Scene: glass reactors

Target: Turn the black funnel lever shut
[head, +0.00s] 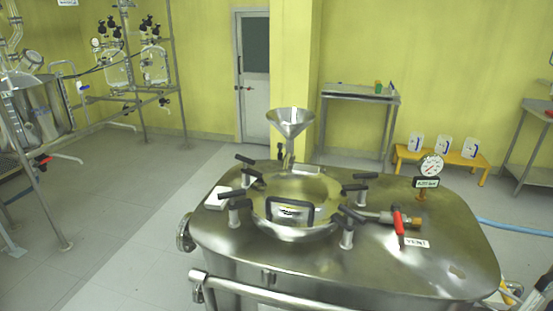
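A steel funnel (290,122) stands upright at the back of the steel reactor lid (375,265). A small black lever (281,151) shows just left of the funnel's stem and looks roughly upright. It is small in the view, so its exact angle is hard to tell. Neither of my grippers can be made out in the head view, and nothing is seen touching the lever.
Black-handled clamps ring the round hatch (295,188). A red vent lever (398,222) and a pressure gauge (431,166) stand on the lid's right. A steel table (360,92) and a yellow bench (440,158) with white jugs stand behind. Open floor lies left.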

